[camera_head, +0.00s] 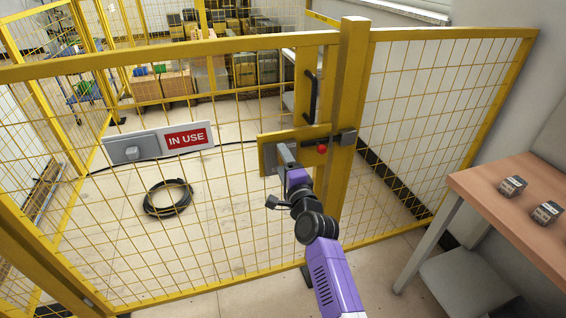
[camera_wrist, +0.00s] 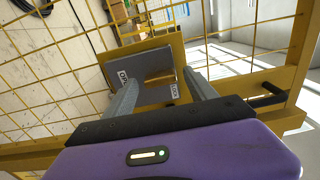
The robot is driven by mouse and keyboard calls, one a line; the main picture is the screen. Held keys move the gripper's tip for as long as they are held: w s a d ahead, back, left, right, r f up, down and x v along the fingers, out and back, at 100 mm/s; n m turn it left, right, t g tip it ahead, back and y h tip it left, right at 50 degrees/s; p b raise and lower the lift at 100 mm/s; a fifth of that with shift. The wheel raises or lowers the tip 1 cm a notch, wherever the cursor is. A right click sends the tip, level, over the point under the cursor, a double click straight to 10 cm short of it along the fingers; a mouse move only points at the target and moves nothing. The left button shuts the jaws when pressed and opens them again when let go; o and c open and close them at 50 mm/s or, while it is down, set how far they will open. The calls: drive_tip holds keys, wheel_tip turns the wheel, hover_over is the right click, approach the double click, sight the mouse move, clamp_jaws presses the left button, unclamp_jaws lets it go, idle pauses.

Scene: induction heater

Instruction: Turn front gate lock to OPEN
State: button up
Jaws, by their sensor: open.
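The front gate lock is a grey plate (camera_wrist: 137,68) on the yellow gate, with an OPEN label (camera_wrist: 123,76) at left and a LOCK label (camera_wrist: 174,91) at right in the wrist view. A brass-coloured knob (camera_wrist: 162,78) sticks out of it; which label it points at is hard to tell. In the head view the plate (camera_head: 268,158) is partly behind my gripper (camera_head: 284,156). My gripper (camera_wrist: 161,82) is open in front of the plate, its fingers on either side of the knob. I cannot tell whether they touch it.
The yellow mesh gate (camera_head: 190,60) and its post (camera_head: 345,110) stand close ahead. A red button (camera_head: 322,148) and a black handle (camera_head: 313,97) are near the lock. A red IN USE sign (camera_head: 187,138) hangs left. A wooden table (camera_head: 500,215) with small dark boxes stands right.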

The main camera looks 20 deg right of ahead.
drive_tip(key=s+p, duration=0.2)
drive_tip(key=s, duration=0.5)
drive_tip(key=shift+s+p, duration=0.3)
drive_tip(key=shift+s, duration=0.05)
drive_tip(key=s+d+r+n+t, duration=0.15)
drive_tip(key=s+r+n, duration=0.35)
drive_tip(key=s+n, duration=0.5)
drive_tip(key=s+f+n+g, duration=0.1)
drive_tip(key=s+n, duration=0.3)
drive_tip(key=s, duration=1.6)
drive_tip(key=s+a+f+n+g, duration=0.1)
drive_tip(key=s+f+n+g, duration=0.1)
drive_tip(key=s, duration=1.9)
drive_tip(key=shift+a+n+g, duration=0.2)
drive_tip(key=shift+n+g, duration=0.65)
drive_tip(key=shift+n, duration=0.25)
